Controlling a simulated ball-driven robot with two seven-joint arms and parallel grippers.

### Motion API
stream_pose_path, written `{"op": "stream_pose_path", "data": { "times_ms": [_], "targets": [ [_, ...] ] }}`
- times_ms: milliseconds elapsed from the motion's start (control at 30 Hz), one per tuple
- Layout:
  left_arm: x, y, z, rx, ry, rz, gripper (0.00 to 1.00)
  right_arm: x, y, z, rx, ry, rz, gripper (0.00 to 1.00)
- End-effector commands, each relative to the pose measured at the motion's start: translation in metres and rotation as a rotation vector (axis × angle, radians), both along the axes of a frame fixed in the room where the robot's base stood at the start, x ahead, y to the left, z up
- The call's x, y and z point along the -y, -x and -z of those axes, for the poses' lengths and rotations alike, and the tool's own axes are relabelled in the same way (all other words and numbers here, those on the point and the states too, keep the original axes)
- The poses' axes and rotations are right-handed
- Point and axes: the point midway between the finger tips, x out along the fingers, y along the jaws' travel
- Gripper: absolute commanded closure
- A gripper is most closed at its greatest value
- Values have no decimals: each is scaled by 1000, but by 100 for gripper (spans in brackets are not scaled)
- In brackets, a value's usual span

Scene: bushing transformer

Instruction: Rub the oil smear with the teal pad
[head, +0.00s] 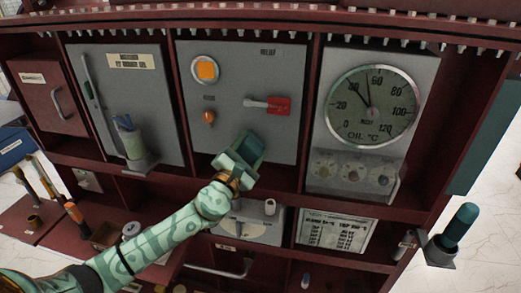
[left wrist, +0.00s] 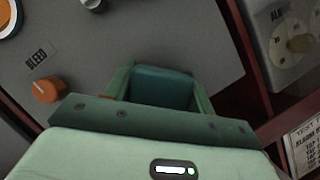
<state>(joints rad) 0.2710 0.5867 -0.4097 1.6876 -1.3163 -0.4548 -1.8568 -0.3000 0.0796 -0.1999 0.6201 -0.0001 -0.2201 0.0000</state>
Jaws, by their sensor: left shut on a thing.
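My left gripper (head: 240,158) reaches in from the lower left, in front of the lower part of the grey middle panel (head: 230,65). It is shut on a dark teal pad (head: 250,147). In the left wrist view the teal pad (left wrist: 162,86) sits between the two pale green fingers, its front face turned to the grey panel. I cannot tell whether the pad touches the panel. No oil smear can be made out; the pad and gripper hide part of the panel. My right gripper is not in view.
The panel carries an orange button (head: 206,69), an orange knob (head: 208,117) and a red lever (head: 279,105). A round oil gauge (head: 372,105) is to the right. A bottle (head: 132,140) stands on a left bracket; a teal-topped one (head: 460,225) is at far right.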

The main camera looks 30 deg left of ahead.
Motion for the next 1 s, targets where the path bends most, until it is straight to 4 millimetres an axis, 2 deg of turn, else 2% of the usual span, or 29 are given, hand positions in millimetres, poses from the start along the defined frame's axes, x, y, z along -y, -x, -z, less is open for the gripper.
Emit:
{"op": "stream_pose_path", "data": {
  "times_ms": [167,500,833,1000],
  "targets": [
    [-7,2,0,1,-1,-1,64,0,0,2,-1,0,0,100],
    [-36,10,1,0,-1,0,64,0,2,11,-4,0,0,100],
    [-37,12,-1,0,1,2,64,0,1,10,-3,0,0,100],
    [-33,28,-2,-1,1,2,64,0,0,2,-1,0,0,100]
  ]
}}
